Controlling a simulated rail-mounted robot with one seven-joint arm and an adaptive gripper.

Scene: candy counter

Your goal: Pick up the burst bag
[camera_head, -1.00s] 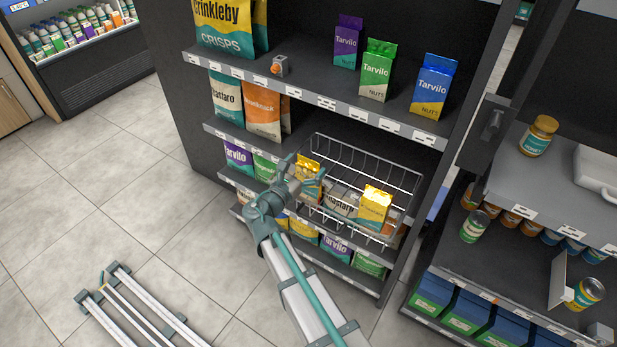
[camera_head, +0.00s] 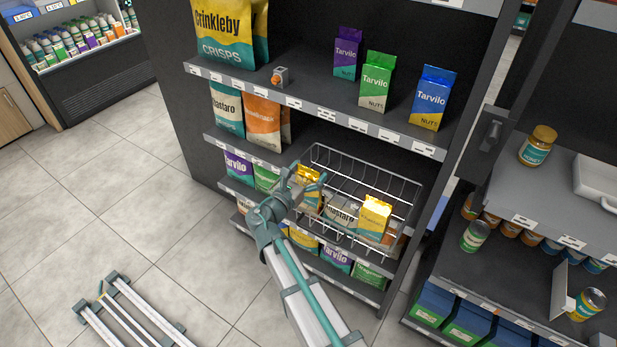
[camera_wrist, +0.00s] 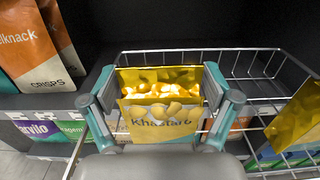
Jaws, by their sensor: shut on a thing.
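The burst bag (camera_wrist: 160,115) is a yellow Khastaro pouch, torn wide open at the top with pale yellow contents showing. It stands roughly upright at the left end of a wire basket (camera_wrist: 230,55). In the head view the bag (camera_head: 309,187) is partly covered by my gripper (camera_head: 308,177). In the wrist view my gripper (camera_wrist: 163,103) is shut on the bag, with one finger against each side edge. The bag's bottom is hidden, so I cannot tell whether it touches the basket floor.
Another yellow bag (camera_head: 374,217) stands at the basket's right end, and a white and teal bag (camera_head: 340,212) lies between. A shelf board (camera_head: 320,105) with nut boxes overhangs the basket.

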